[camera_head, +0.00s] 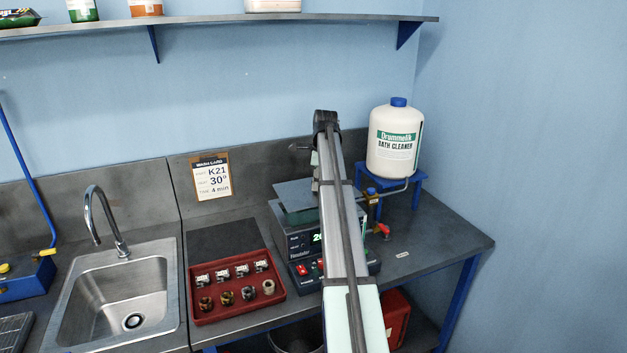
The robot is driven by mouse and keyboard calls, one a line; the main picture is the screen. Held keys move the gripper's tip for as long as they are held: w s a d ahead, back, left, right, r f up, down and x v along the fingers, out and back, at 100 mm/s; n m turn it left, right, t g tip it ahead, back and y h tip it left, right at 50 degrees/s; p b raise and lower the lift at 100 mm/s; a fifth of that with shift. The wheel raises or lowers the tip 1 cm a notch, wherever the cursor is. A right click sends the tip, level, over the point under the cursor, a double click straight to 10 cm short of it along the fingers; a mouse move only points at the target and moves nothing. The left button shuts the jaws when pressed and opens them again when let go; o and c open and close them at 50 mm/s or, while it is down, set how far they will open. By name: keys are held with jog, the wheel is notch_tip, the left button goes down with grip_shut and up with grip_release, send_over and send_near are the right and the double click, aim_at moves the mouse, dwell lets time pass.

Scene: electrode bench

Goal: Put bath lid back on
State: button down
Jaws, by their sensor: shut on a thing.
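The bath (302,243) is a dark box with a lit green display and red switches on its front. It stands on the bench right of the red tray. The bath lid (293,194), a flat grey plate, is over the left part of the bath top. I cannot tell whether it touches the rim. My gripper (316,184) is mostly hidden behind my own arm, which crosses in front of the bath. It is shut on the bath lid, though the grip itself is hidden. The right part of the bath top is also hidden.
A red tray (236,311) with several small parts lies left of the bath. A sink (122,290) is at left. A shelf (220,24) runs above.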

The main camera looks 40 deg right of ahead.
aim_at(316, 194)
jog(key=shift+a+f+b, duration=0.1)
jog(key=shift+f+b, duration=1.15)
jog(key=shift+f, duration=1.5)
jog(key=shift+f, duration=0.65)
jog(key=shift+c, duration=1.1)
grip_release()
jog(key=shift+r+p, duration=2.2)
jog(key=shift+r, duration=1.35)
